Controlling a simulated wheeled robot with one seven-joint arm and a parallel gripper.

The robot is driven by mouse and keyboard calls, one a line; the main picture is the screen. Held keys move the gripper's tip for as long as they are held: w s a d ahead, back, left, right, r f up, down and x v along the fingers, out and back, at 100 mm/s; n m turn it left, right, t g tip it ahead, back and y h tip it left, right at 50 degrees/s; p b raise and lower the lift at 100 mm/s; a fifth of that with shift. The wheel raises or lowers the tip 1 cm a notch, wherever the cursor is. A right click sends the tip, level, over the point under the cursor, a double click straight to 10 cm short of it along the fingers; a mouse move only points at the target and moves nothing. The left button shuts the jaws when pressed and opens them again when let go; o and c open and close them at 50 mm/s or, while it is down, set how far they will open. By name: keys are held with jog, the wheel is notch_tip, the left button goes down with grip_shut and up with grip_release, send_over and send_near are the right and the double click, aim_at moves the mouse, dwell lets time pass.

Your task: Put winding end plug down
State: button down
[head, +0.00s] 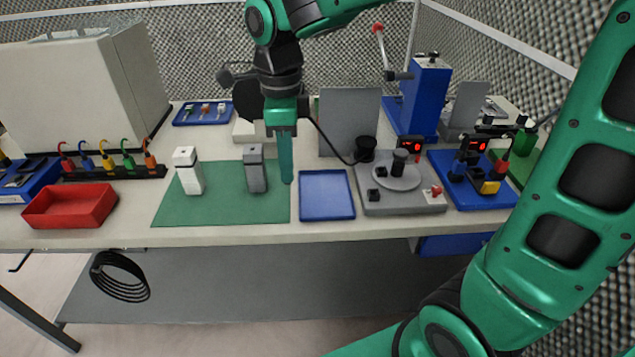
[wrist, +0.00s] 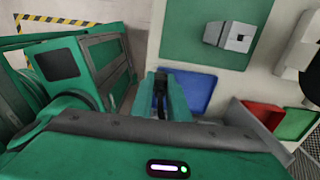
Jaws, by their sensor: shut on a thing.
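My gripper (head: 287,180) points down over the right edge of the green mat (head: 220,210), just left of the blue tray (head: 326,195). In the wrist view my gripper (wrist: 162,92) is shut on a small dark thing, apparently the winding end plug (wrist: 160,90). The plug is mostly hidden by the fingers, and I cannot make it out in the head view. A thin black cable (head: 325,138) runs from beside my gripper down to the grey winding unit (head: 400,203). The tray also shows beyond the fingers in the wrist view (wrist: 200,92).
A white block (head: 188,172) and a grey block (head: 255,170) stand on the mat, the grey one close left of my gripper. A grey panel (head: 349,122) stands behind the tray. A red bin (head: 70,206) is at left. The blue tray looks empty.

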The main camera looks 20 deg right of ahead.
jog(key=w+d+f, duration=0.1)
jog(key=d+f, duration=0.1)
jog(key=d, duration=0.1)
jog(key=w+d+f, duration=0.2)
jog(key=d, duration=0.1)
jog(key=w+d+f, duration=0.2)
jog(key=d, duration=0.2)
jog(key=shift+d+f, duration=0.1)
jog(key=shift+f, duration=2.35)
jog(key=shift+f, duration=0.1)
jog(key=c, duration=1.7)
grip_release()
jog(key=shift+w, duration=0.1)
